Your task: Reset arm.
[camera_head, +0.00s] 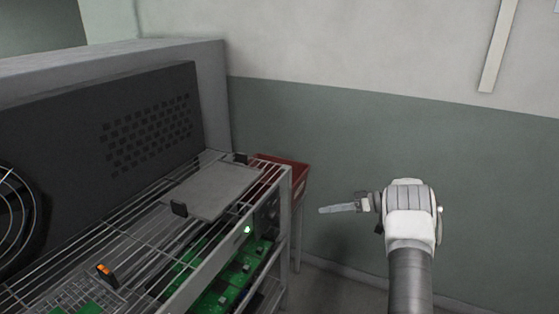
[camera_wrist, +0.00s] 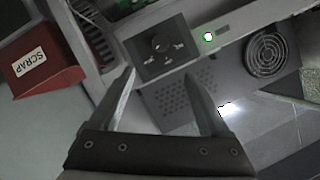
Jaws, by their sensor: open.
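My gripper (camera_head: 338,208) is at the right of the head view, held out level to the left in front of the wall. It is clear of the rack by a gap. In the wrist view my gripper (camera_wrist: 161,82) has its two fingers spread apart with nothing held between them. A control panel with a knob (camera_wrist: 160,46) shows beyond the fingertips.
A wire rack (camera_head: 130,235) with a grey plate (camera_head: 213,190) and green circuit boards (camera_head: 222,292) fills the left. A red bin (camera_head: 300,172), marked SCRAP in the wrist view (camera_wrist: 42,68), stands behind the rack's end. Space around my arm is free.

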